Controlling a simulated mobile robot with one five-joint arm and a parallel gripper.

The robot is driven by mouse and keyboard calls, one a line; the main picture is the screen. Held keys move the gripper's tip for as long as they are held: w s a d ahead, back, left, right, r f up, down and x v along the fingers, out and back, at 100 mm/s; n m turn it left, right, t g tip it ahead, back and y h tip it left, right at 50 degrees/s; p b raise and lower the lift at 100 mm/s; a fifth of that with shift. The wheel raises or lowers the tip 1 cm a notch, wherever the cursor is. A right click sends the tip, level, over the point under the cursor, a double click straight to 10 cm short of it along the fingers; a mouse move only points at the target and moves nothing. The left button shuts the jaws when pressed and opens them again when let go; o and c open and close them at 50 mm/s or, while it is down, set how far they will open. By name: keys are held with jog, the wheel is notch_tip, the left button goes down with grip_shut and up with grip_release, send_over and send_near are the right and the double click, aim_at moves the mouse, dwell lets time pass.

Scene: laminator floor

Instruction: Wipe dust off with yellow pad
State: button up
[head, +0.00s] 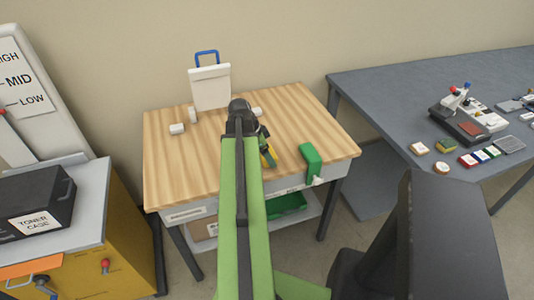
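My green arm reaches up the middle of the head view over the wooden-topped table (180,165). My gripper (264,143) is mostly hidden behind the arm; only dark parts show just right of it. A small yellow piece (269,158), perhaps the yellow pad, shows at the lower end of these dark parts, low over or on the wood. I cannot tell whether the gripper holds it. I cannot make out any dust.
A black toner case (35,200) sits left. The table's left front is clear.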

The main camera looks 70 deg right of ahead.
jog(key=shift+f+b, duration=0.3)
jog(key=shift+f, duration=0.1)
jog(key=shift+w+d+r, duration=0.15)
jog(key=shift+w+d, duration=0.95)
jog(key=shift+d, duration=0.3)
jog(key=shift+w+d, duration=0.15)
jog(key=shift+w+d, duration=1.1)
jog(key=shift+d, duration=0.25)
jog(key=shift+w+d, duration=1.1)
jog(key=shift+d, duration=0.25)
jog(key=shift+w+d, duration=1.1)
jog(key=shift+d, duration=0.25)
jog(key=shift+w+a, duration=0.85)
jog(key=shift+w, duration=0.25)
jog(key=shift+s+a, duration=1.2)
jog(key=shift+a, duration=0.2)
jog(key=shift+s+a, duration=1.15)
jog(key=shift+a, duration=0.25)
jog(key=shift+a, duration=0.1)
